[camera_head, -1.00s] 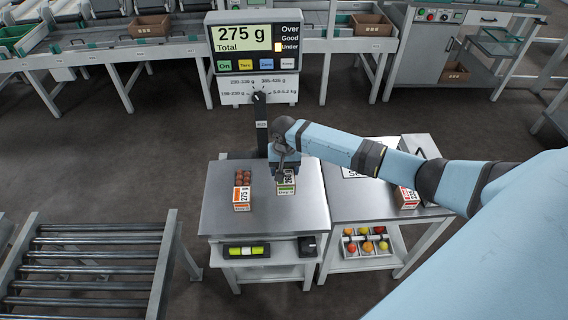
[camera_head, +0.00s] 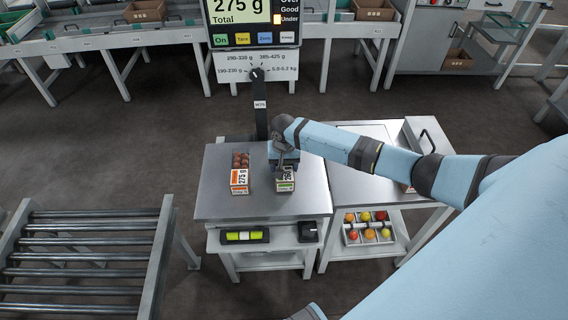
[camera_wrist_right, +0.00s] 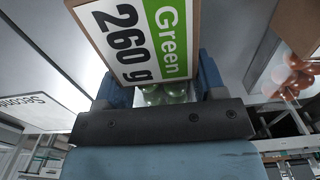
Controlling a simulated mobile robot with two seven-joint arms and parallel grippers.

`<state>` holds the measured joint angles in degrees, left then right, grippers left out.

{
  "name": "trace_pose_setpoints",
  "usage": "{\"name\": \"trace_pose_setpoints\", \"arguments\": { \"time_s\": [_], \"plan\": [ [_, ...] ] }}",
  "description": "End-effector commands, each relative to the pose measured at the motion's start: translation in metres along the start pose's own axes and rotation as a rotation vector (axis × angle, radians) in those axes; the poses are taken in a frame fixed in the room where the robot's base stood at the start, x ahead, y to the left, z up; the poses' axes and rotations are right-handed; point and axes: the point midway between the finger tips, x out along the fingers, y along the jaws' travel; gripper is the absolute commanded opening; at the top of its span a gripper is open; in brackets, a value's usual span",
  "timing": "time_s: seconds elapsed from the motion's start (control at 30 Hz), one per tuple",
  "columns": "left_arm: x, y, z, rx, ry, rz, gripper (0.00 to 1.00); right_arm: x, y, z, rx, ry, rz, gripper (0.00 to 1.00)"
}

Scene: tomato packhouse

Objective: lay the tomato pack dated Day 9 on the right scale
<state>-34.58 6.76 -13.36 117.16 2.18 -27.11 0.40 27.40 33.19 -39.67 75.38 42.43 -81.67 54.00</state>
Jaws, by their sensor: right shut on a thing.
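My right gripper (camera_head: 284,160) is shut on a tomato pack (camera_head: 285,184) over the right part of the steel scale plate (camera_head: 260,208). In the right wrist view this pack's label (camera_wrist_right: 140,45) reads "260 g" and "Green", with green tomatoes between the blue fingers. Its date is not readable, and I cannot tell whether it touches the plate. Another pack (camera_head: 240,177), with red tomatoes and a "275 g" label, stands on the plate to the left. The scale display (camera_head: 245,12) shows 275 g, with a lamp lit at "Under". My left gripper is out of view.
A side table (camera_head: 350,190) adjoins on the right, partly under my right arm. Below it is a tray (camera_head: 352,236) of loose coloured tomatoes. A roller conveyor (camera_head: 90,255) stands at left. The plate's front is clear.

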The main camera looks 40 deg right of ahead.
Motion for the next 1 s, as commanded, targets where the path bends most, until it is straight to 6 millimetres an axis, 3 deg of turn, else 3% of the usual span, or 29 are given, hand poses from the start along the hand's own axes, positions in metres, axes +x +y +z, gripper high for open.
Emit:
{"name": "trace_pose_setpoints", "arguments": {
  "time_s": [0.93, 0.97, 1.0],
  "plan": [
    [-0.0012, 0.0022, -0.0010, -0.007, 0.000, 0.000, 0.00, 0.0075, 0.0003, -0.0003, 0.000, 0.001, 0.000, 0.32],
    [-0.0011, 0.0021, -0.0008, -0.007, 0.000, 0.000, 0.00, 0.0074, 0.0003, -0.0004, 0.000, 0.001, 0.000, 0.71],
    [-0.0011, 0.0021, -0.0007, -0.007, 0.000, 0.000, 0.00, 0.0073, 0.0003, -0.0004, 0.000, 0.001, 0.000, 0.80]
  ]
}}
